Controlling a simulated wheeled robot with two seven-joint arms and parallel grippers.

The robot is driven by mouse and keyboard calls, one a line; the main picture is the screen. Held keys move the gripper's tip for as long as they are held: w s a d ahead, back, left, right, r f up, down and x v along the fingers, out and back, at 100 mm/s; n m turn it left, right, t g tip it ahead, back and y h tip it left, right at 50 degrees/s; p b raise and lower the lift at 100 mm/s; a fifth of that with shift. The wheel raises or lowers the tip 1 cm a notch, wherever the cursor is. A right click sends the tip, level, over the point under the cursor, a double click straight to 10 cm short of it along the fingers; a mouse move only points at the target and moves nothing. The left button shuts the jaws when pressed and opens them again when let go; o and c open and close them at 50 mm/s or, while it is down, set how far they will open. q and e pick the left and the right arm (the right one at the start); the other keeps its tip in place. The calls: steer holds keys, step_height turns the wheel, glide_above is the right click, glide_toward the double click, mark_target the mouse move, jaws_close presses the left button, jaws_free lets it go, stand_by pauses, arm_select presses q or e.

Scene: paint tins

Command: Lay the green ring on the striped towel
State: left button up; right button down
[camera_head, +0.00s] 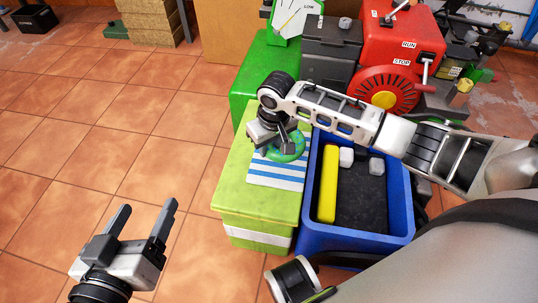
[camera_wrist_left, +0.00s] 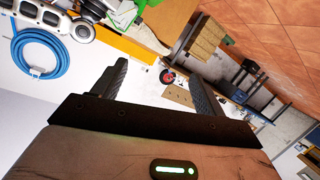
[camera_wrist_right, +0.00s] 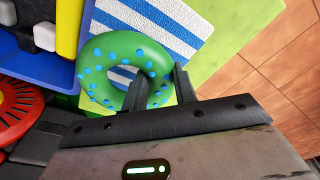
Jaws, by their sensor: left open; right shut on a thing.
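The green ring (camera_head: 297,146) has blue dots, seen clearly in the right wrist view (camera_wrist_right: 93,72). My right gripper (camera_head: 287,143) is shut on the ring's rim; its fingers also show in the right wrist view (camera_wrist_right: 160,80). The blue-and-white striped towel (camera_head: 275,178) lies on a lime-green box (camera_head: 235,190). The ring is over the towel's far part, and stripes show through its hole in the right wrist view (camera_wrist_right: 168,22). I cannot tell whether ring and towel touch. My left gripper (camera_head: 144,212) is open and empty above the tiled floor.
A blue crate (camera_head: 310,225) stands right of the lime box, holding a yellow bar (camera_head: 328,184) and pale blocks. A red machine (camera_head: 402,45) and a green box (camera_head: 247,75) stand behind. The tiled floor at left is largely clear.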

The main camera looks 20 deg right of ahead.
step_height(320, 180, down, 3)
steer(key=shift+w+a+f+b, duration=0.1)
steer(key=shift+b, duration=0.55)
steer(key=shift+f, duration=0.25)
steer(key=shift+r, duration=0.1)
steer(key=c, duration=1.1)
jaws_free()
arm_select(q)
steer(key=shift+w+d+r+n+h, duration=0.1)
steer(key=shift+d+r+n+h, duration=0.15)
steer(key=shift+n+h, duration=0.05)
